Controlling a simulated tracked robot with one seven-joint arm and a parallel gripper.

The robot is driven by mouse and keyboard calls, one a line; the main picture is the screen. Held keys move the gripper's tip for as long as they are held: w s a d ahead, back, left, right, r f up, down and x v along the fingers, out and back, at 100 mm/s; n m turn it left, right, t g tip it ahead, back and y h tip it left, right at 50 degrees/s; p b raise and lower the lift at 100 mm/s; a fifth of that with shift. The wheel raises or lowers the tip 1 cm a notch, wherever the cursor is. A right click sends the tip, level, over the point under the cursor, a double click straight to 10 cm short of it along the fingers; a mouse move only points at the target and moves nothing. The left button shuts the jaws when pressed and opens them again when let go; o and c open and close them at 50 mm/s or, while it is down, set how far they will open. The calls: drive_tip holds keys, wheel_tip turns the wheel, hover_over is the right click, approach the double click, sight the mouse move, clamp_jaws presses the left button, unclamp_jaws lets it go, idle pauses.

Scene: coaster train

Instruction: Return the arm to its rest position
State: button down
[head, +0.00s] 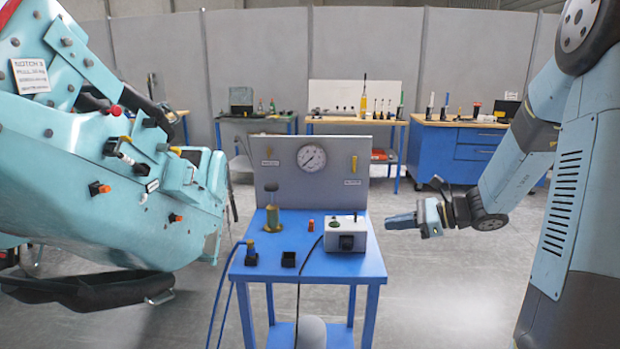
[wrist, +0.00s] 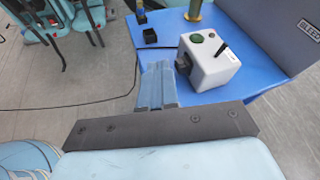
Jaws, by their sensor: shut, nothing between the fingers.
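My arm comes in from the right side of the head view, bent at the elbow. My gripper (head: 392,221) is shut and empty. It points left and hangs in the air to the right of the blue table (head: 345,268). In the wrist view my gripper (wrist: 170,104) shows with its fingers together, in front of the table's edge and near the white control box (wrist: 208,65). I cannot tell the exact gap. The control box (head: 345,234) stands on the table with a green button and a black lever on top.
The table also bears a brass cylinder (head: 272,220), a small black open box (head: 288,259) and a gauge panel (head: 312,165). The teal coaster car (head: 120,170) fills the left. Cables hang at the table's left. Blue workbench (head: 455,150) stands behind; floor (head: 450,300) on the right is clear.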

drive_tip(key=s+a+r+n+g+h, duration=0.2)
drive_tip(key=s+n+h, duration=0.1)
drive_tip(key=s+n, duration=0.3)
drive_tip(key=s+a+r+n+g+h, duration=0.2)
drive_tip(key=s+a+r+n+h, duration=0.15)
drive_tip(key=s, duration=0.35)
drive_tip(key=s+d+r+n+t+h, duration=0.2)
drive_tip(key=s+d+r+n+h, duration=0.1)
drive_tip(key=s+n, duration=0.2)
drive_tip(key=s+d+r+n+t+h, duration=0.2)
drive_tip(key=s+d+r+n+h, duration=0.1)
drive_tip(key=s+n, duration=0.2)
drive_tip(key=s, duration=0.2)
drive_tip(key=shift+s+d+r+t, duration=0.2)
drive_tip(key=shift+s+r+t, duration=0.05)
drive_tip(key=shift+s+t, duration=0.05)
drive_tip(key=shift+n+h, duration=0.25)
